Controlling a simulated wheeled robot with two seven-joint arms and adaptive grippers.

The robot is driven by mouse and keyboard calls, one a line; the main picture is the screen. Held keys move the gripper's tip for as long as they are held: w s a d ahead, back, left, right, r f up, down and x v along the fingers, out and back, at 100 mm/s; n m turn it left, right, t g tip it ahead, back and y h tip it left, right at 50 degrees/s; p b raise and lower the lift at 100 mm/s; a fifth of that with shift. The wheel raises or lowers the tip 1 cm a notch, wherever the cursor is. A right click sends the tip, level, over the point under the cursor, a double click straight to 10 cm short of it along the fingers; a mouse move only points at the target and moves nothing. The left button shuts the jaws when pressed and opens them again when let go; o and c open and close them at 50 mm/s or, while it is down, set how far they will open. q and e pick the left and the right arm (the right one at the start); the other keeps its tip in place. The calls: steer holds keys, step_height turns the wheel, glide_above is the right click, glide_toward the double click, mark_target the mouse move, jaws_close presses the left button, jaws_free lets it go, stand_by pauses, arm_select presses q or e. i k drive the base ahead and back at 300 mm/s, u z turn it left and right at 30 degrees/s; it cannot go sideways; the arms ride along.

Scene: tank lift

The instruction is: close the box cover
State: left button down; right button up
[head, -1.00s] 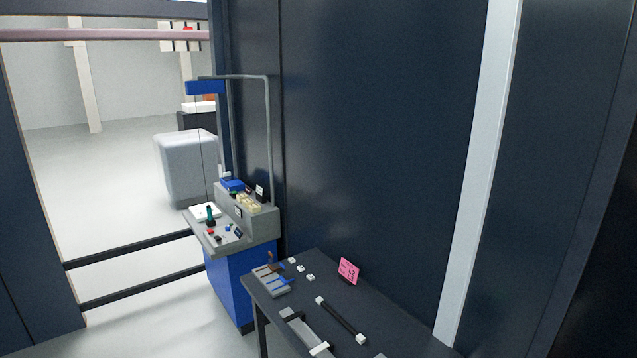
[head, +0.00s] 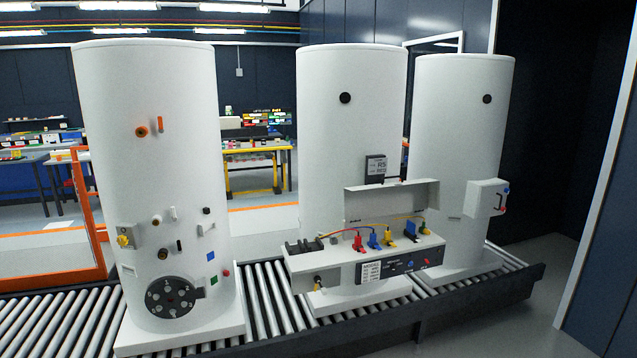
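In the head view a white control box (head: 345,268) is fixed low on the front of the middle white tank (head: 330,130). Its cover (head: 391,202) stands raised behind the box, so the inside shows. Red, blue and yellow plugs with wires, and a black block at the left, sit in the open top. A label and dark panel with small knobs are on its front. Neither of my grippers is in view.
The tanks stand on a roller conveyor (head: 262,305). A left tank (head: 150,90) carries fittings and a round black flange. A right tank (head: 455,120) carries a small closed white box (head: 484,198). An orange frame (head: 90,215) stands at the left, and a dark wall at the right.

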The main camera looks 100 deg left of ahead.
mark_target(376, 200)
steer(key=u, duration=3.8)
steer(key=i, duration=2.45)
steer(key=z, duration=0.55)
